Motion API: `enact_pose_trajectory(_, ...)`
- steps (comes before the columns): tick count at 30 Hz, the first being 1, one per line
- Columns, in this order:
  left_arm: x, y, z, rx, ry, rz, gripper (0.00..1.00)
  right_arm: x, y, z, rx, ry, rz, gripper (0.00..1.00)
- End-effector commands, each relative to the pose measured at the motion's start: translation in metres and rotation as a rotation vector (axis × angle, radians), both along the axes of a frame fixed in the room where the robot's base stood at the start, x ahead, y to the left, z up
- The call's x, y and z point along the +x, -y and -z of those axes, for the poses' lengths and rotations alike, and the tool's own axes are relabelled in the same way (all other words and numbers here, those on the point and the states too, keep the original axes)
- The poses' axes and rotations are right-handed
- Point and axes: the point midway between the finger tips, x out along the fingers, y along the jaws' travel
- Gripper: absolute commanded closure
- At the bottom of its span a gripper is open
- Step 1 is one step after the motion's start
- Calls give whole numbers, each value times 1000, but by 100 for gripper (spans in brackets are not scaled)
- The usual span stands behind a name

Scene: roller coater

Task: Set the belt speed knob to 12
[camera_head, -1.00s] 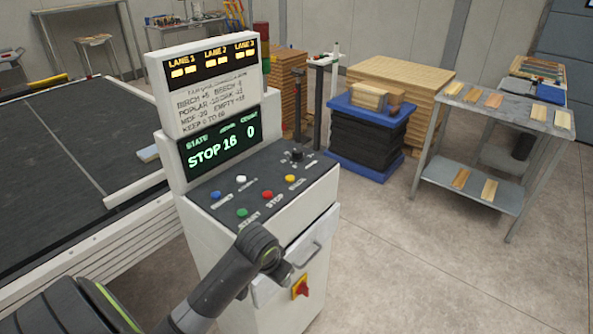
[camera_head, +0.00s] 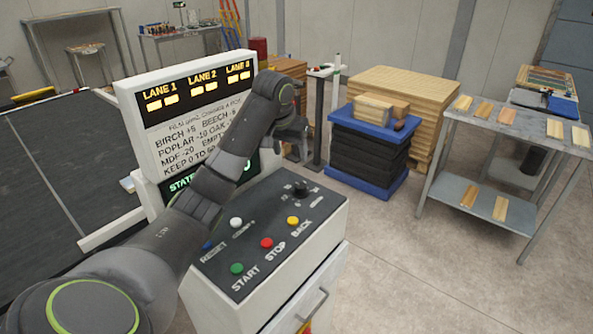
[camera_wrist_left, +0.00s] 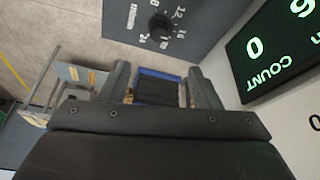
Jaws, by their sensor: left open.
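The belt speed knob (camera_head: 299,188) is a small black round knob at the far right of the sloped control panel (camera_head: 223,262). The wrist view shows the knob (camera_wrist_left: 160,26) near the top, with white numbers around it; 12 is legible, and its exact setting I cannot tell. My left gripper (camera_head: 292,132) is above and behind the knob, apart from it. The wrist view shows its two fingers (camera_wrist_left: 163,90) spread and empty. My arm hides most of the green display (camera_head: 180,184); the wrist view shows COUNT 0 and part of a 6. My right gripper is not in view.
White, blue, red, green and yellow buttons sit on the panel near the knob; START (camera_head: 237,268) is green, STOP (camera_head: 267,242) red, BACK (camera_head: 293,221) yellow. The upright sign (camera_head: 152,97) stands close beside my arm. A board stack (camera_head: 366,150) and metal table (camera_head: 520,135) stand beyond.

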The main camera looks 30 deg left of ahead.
Motion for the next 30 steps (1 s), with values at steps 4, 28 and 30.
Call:
enact_pose_trajectory(4, 3, -1, 0, -4, 1, -3, 43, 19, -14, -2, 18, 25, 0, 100)
enact_pose_trajectory(28, 54, -9, 132, -3, 0, -3, 43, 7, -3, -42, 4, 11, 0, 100)
enact_pose_trajectory(30, 58, -10, 139, -3, 1, -3, 43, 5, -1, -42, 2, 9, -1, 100)
